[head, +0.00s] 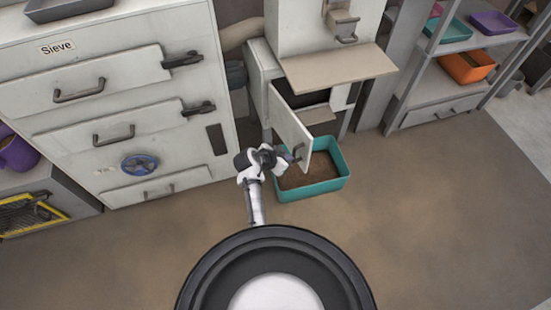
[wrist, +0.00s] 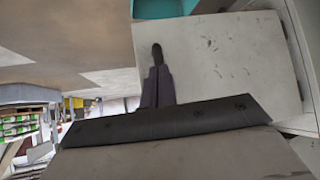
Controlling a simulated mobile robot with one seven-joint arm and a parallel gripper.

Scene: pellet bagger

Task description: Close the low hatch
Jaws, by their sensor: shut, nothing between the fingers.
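The low hatch (head: 288,125) is a pale panel on the pellet bagger and stands swung open, out from the dark opening (head: 304,98) behind it. My gripper (head: 280,160) is on the left side of the panel, close to that end. In the wrist view my gripper's fingers (wrist: 157,60) are shut and empty in front of the hatch's scuffed pale face (wrist: 230,65). I cannot tell whether the fingertips touch it.
A teal tub (head: 335,184) of brown material stands on the floor below the hatch. A beige ledge (head: 338,68) juts out above it. The Sieve cabinet (head: 110,100) stands left, shelves (head: 440,85) right. The floor at front right is clear.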

